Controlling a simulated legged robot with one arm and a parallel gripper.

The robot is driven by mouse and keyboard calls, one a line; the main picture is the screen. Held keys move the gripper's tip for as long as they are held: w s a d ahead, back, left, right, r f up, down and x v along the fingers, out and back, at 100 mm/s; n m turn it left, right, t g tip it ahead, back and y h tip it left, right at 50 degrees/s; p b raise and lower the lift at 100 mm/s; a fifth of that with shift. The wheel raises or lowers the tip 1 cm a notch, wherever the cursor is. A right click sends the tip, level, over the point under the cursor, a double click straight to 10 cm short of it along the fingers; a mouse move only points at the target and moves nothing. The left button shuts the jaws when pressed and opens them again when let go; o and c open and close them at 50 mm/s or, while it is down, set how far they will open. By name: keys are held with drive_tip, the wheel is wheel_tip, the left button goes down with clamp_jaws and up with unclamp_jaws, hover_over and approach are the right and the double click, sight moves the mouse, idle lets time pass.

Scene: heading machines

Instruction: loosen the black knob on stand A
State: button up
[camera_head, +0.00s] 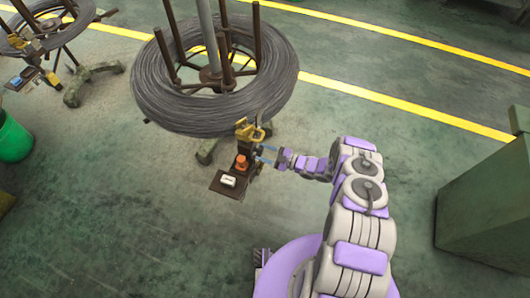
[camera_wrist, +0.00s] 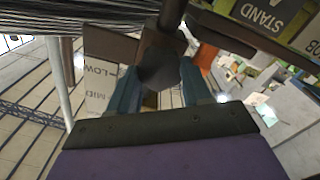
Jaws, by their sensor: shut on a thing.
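My gripper (camera_head: 266,154) is at the near side of the wire stand in the middle of the head view, just right of its small dark post. In the wrist view its two blue fingers (camera_wrist: 159,80) are on either side of the black knob (camera_wrist: 160,70) and shut on it. The knob sits below a dark shaft, and part of it is hidden between the fingers. I cannot make out the knob in the head view. A plate (camera_wrist: 265,18) reading "STAND" shows upper right in the wrist view; its letter is not readable. A "LOW / MID" label (camera_wrist: 98,90) is at the left.
A large grey wire coil (camera_head: 160,95) hangs over the stand. A second stand (camera_head: 35,45), a green bin (camera_head: 14,140) and a green cabinet (camera_head: 485,195) stand apart.

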drive_tip(key=n, duration=0.5)
drive_tip(key=shift+f+n, duration=0.15)
drive_tip(key=shift+n, duration=0.15)
drive_tip(key=n, duration=0.5)
drive_tip(key=shift+s+f, duration=0.1)
drive_tip(key=shift+s, duration=0.05)
drive_tip(key=shift+n, duration=0.3)
drive_tip(key=o, duration=0.7)
drive_tip(key=shift+f, duration=0.1)
drive_tip(key=o, duration=0.4)
drive_tip(key=shift+c, duration=0.2)
drive_tip(key=v, duration=1.7)
drive_tip(key=shift+d+b, duration=0.25)
drive_tip(key=shift+b, duration=0.2)
